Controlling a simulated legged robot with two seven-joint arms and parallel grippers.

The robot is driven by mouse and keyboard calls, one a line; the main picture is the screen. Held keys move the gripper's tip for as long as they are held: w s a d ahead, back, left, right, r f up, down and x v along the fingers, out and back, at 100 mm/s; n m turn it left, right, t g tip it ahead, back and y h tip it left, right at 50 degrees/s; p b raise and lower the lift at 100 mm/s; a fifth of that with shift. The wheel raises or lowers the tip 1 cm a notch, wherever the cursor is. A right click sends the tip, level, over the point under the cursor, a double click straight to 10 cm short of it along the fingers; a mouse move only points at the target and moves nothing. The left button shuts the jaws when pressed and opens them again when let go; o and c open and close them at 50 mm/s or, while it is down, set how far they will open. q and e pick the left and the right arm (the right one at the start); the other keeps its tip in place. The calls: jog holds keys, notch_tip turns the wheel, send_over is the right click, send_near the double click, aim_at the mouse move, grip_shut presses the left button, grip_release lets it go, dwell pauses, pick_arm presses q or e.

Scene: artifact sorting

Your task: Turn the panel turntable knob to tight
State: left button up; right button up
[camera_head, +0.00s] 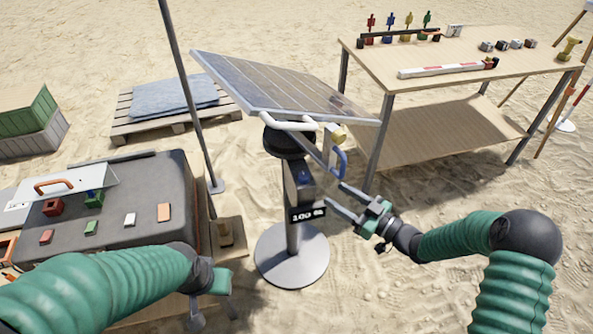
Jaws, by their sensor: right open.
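The tilted solar panel (270,84) sits on a post with a black turntable head (286,141) and white handle bars. A yellow knob (339,135) is on the bracket at the panel's lower right edge, with a blue loop handle (341,162) just below it. I cannot read any tight or loose mark. My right gripper (334,196) is open and empty, pointing left, below the blue handle and apart from it, beside the post. My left gripper (210,303) is low near the grey case; its fingers are mostly hidden by my arm.
A display reading "100" (306,214) is on the post above a round base (292,256). A wooden table (440,62) with small items stands at right. A grey case (120,215) with coloured blocks is at left. A thin pole (187,90) stands left of the panel.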

aim_at(300, 173)
jog(key=b+x, duration=0.2)
jog(key=x, duration=1.3)
jog(key=shift+s+f, duration=0.15)
jog(key=shift+w+a, duration=0.2)
jog(key=shift+w, duration=0.2)
jog(key=shift+c, duration=0.4)
jog(key=shift+a, duration=0.15)
jog(key=c, duration=0.5)
grip_shut()
